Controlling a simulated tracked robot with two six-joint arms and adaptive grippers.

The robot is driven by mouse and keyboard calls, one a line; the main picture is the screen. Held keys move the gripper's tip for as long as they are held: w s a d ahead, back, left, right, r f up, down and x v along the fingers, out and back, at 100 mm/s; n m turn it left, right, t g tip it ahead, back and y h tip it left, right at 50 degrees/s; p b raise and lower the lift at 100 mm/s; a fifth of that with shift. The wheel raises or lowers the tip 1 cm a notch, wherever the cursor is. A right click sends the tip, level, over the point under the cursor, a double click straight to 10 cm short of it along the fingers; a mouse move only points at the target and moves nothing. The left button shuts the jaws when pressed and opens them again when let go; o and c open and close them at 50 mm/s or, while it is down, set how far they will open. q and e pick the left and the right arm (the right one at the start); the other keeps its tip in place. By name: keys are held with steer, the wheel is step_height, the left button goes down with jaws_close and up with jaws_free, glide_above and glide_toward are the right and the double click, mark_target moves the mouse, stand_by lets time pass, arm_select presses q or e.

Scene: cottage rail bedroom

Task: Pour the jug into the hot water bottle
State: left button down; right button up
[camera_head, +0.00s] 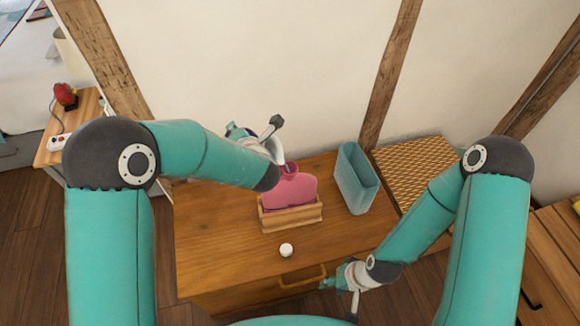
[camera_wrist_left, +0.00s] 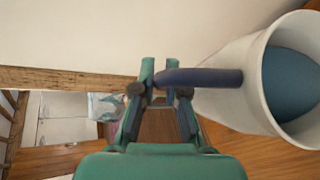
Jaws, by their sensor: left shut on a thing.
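The pink hot water bottle (camera_head: 287,190) stands upright in a wooden holder (camera_head: 291,219) on the dresser, its neck upward. My left gripper (camera_head: 262,135) is behind and left of its neck, partly hidden by my arm. In the left wrist view my left gripper (camera_wrist_left: 157,88) is shut on the dark blue handle of the white jug (camera_wrist_left: 238,107). Blue shows inside the jug's mouth. In the head view only a white part of the jug (camera_head: 276,149) shows, close to the bottle's neck; its tilt and any stream cannot be told. My right gripper (camera_head: 340,293) is open and empty by the dresser's front.
A small white round cap (camera_head: 286,250) lies on the dresser top (camera_head: 225,245) in front of the holder. A teal open container (camera_head: 356,180) stands right of the bottle. A woven-topped piece (camera_head: 408,165) is further right. The dresser's left front is clear.

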arm_select(q)
steer(key=shift+s+d+r+m+t+y+p, duration=0.25)
steer(key=shift+d+r+m+y, duration=0.1)
steer(key=shift+d+r, duration=0.3)
steer(key=shift+s+d+r+m+t+y+p, duration=0.1)
steer(key=shift+d+r+m+t+y+p, duration=0.25)
steer(key=shift+r, duration=0.4)
stand_by(3.4)
